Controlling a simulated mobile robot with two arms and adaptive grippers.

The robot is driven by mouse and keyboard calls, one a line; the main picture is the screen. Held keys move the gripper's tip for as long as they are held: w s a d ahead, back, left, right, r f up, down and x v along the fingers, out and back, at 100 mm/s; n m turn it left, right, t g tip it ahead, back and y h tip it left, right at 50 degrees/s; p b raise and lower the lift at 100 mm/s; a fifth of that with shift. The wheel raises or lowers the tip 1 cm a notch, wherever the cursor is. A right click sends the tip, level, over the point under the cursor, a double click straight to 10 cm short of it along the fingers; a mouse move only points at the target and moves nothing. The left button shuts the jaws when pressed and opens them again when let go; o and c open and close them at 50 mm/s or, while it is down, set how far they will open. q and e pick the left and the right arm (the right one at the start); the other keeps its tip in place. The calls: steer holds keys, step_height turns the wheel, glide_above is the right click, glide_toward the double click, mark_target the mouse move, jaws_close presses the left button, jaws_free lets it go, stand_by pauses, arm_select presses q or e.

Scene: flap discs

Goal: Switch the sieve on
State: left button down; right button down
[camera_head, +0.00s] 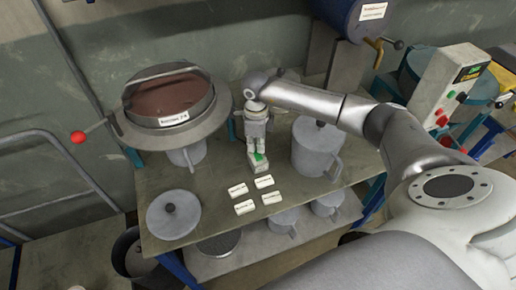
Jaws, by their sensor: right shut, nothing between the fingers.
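The sieve (205,117) is a round metal pan with brown powder in it and a label on its front, at the left back of the table. A small pale box with a green button (258,158) stands on the table to its right; I take it as a switch. My right gripper (255,147) points down just above and behind this box, shut and empty. I cannot tell whether its tips touch the button. My left gripper is out of view.
A lidded grey pot (316,150) stands close right of my gripper. Several white labels (243,207) and a grey lid (173,214) lie in front on the table (215,185). A lever with a red knob (78,137) juts left from the sieve. A control box (447,85) is at right.

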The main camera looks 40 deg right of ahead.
mark_target(256, 152)
steer(key=shift+s+f+b, duration=0.1)
steer(key=shift+f+b, duration=0.4)
steer(key=shift+f, duration=0.1)
stand_by(0.3)
steer(key=shift+r+p, duration=0.55)
steer(key=shift+r, duration=0.2)
steer(key=shift+r+p, duration=1.55)
steer(key=shift+r, duration=1.25)
steer(key=shift+f, duration=0.1)
